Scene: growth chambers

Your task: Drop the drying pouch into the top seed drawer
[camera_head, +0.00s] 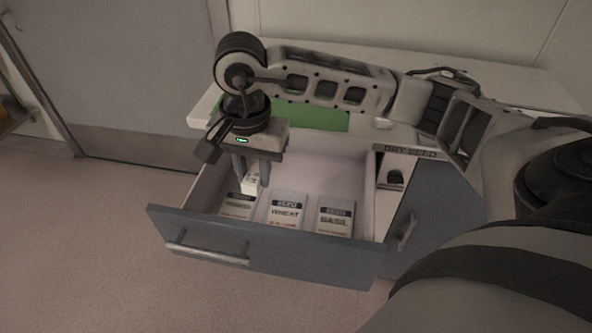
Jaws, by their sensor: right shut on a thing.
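The top seed drawer (265,243) is pulled open, with its blue-grey front toward the viewer. Seed packets lie inside it: a wheat packet (287,212), one to its right (335,216) and one to its left (238,205). My right gripper (251,184) points down over the drawer's left part. It is shut on a small white pouch with dark print, the drying pouch (252,182). The pouch is above the left packet; I cannot tell whether it touches it. My left gripper is not in view.
The drawer belongs to a cabinet with a pale top (395,62) and a green mat (318,119), partly hidden by my right arm. A label reading "DRY SEED" (410,151) is on the cabinet. A grey door (110,75) stands at left. The floor at left is clear.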

